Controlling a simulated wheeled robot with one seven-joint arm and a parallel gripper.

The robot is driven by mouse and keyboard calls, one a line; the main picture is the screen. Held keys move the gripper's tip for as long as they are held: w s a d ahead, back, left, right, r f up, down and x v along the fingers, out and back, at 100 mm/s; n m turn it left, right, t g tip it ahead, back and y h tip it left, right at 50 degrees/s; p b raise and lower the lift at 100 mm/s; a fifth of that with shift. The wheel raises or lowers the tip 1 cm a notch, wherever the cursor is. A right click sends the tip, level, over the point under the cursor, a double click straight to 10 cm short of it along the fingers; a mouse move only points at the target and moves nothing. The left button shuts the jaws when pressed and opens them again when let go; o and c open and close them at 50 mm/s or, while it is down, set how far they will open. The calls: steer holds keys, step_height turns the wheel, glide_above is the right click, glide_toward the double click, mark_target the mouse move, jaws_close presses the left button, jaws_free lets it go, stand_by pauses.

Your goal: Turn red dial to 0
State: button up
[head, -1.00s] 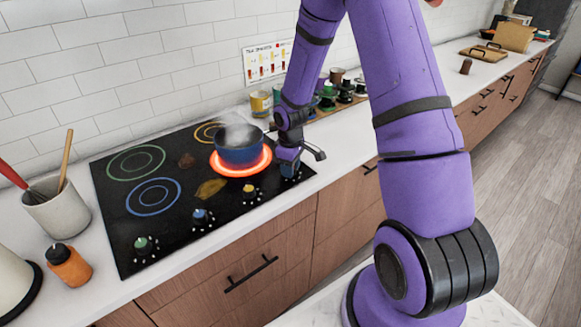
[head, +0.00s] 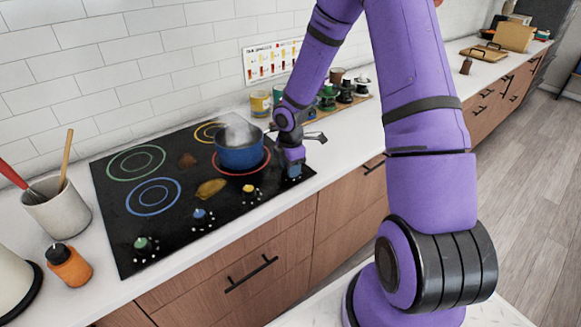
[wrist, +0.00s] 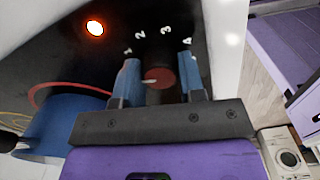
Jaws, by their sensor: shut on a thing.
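The red dial (wrist: 162,78) shows in the wrist view between the two blue fingers of my gripper (wrist: 158,68). The fingers are shut on it from both sides. A pale pointer mark on the dial points left in that view, and the numbers 1 to 4 are printed around it. In the head view my gripper (head: 293,170) is at the right front corner of the black cooktop (head: 165,225) and hides the dial. The red-ringed burner (head: 262,168) under the blue pot (head: 240,150) is not glowing.
Green (head: 142,244), blue (head: 200,216) and yellow (head: 249,190) dials line the cooktop's front edge. The pot steams close to my gripper. Several cups and jars (head: 328,97) stand behind it. An orange light (wrist: 95,28) is lit in the wrist view.

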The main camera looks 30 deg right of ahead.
steer(key=shift+n, duration=1.1)
steer(key=o, duration=0.9)
step_height(320, 180, up, 10)
steer(key=shift+d+f, duration=0.1)
steer(key=shift+f, duration=0.05)
steer(key=shift+r, duration=0.6)
